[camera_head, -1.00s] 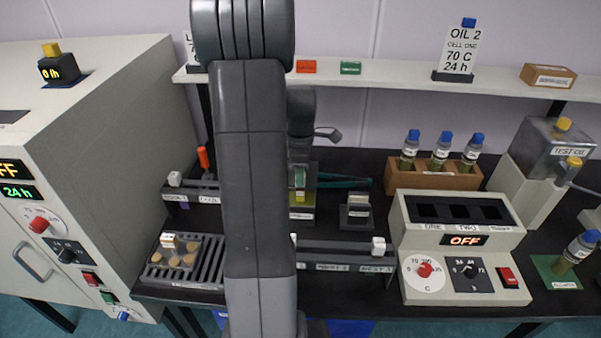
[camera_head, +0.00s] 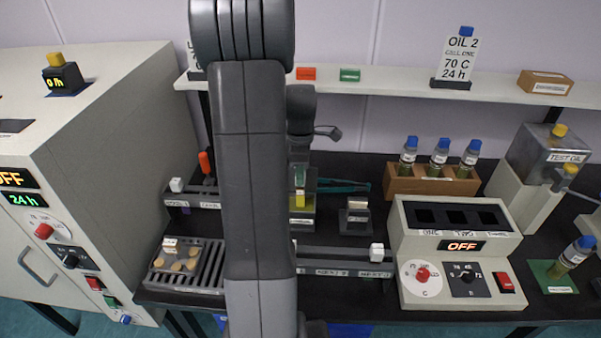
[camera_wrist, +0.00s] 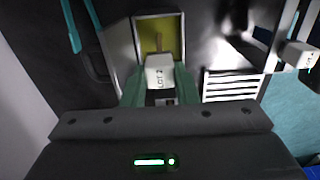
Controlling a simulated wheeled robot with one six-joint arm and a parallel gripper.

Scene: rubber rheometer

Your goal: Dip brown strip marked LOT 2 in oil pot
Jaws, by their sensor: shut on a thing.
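My gripper (camera_wrist: 159,84) has green fingers and is shut on the white tab marked LOT 2 (camera_wrist: 160,72). A thin, dark brownish strip (camera_wrist: 158,42) shows beyond the tab, against the yellow oil; I cannot tell whether its end is in the oil. The oil pot (camera_wrist: 177,30) is a rectangular metal-rimmed vessel with yellow oil inside, just beyond the tab. In the head view, my gripper (camera_head: 299,176) is partly hidden behind my arm, over the oil pot (camera_head: 303,213) at mid-bench.
A rail (camera_head: 345,253) with white-tabbed pieces stands in front of the pot. A small dark stand (camera_head: 357,221) is to its right, near a heater block (camera_head: 460,215) reading OFF. A slatted tray (camera_head: 205,270) is at left. A wooden rack (camera_head: 430,183) holds capped vials.

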